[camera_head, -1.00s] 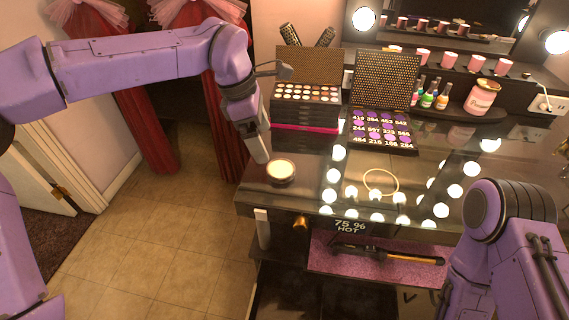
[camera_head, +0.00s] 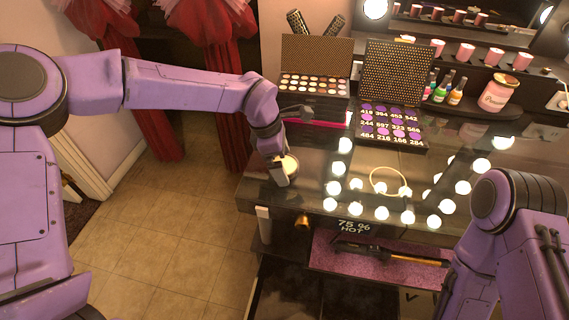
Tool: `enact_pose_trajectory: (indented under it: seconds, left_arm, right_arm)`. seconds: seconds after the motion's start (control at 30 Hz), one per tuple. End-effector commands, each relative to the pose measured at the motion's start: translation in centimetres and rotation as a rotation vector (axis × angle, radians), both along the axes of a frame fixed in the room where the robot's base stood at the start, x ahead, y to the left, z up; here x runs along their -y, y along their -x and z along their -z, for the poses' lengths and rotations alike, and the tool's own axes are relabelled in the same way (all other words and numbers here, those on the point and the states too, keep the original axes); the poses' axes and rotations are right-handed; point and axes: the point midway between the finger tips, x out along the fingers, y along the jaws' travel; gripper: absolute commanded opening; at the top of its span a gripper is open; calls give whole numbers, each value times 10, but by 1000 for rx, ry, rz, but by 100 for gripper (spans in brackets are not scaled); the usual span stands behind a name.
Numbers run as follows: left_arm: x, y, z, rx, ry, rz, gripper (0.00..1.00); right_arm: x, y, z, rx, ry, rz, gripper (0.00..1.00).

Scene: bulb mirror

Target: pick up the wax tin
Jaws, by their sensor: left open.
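The wax tin (camera_head: 290,166) is a small round tin with a pale cream top. It sits near the left front of the dark glossy vanity top (camera_head: 300,205). My left gripper (camera_head: 280,180) is open and points down right at the tin, covering its left part. A finger stands in front of the tin's left side; the other finger is hard to make out. I cannot tell whether the fingers touch the tin. My right arm comes in at the lower right, but its gripper is out of view.
A gold ring (camera_head: 391,181) lies to the right among reflected bulbs. Nail polish bottles (camera_head: 441,88) and a pink jar (camera_head: 497,93) stand farther back. A curling iron (camera_head: 390,254) lies on a lower shelf.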

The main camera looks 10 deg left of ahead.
Motion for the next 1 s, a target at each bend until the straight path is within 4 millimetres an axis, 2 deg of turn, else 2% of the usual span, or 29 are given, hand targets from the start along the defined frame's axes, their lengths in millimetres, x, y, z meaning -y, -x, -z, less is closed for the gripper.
enact_pose_trajectory:
  seconds: [0.1,0.13,0.3,0.33,0.67,0.77,0.83,1.0]
  left_arm:
    - [0,0,0,0,0,1,100]
    - [0,0,0,0,0,1,94]
    - [0,0,0,1,0,1,38]
    - [0,0,0,1,0,1,31]
    - [1,-1,-7,5,1,1,31]
    - [0,-2,-19,7,1,0,31]
    - [0,-1,-34,7,3,-1,31]
    - [1,37,-73,10,4,3,31]
  right_arm:
    - [0,0,1,0,0,0,43]
    - [0,0,1,0,0,0,43]
    - [0,0,1,0,0,0,43]
    - [0,0,1,0,0,0,43]
    - [0,0,2,0,0,0,43]
    - [0,0,5,0,0,0,43]
    - [0,0,7,0,0,0,43]
    - [0,0,25,0,0,0,43]
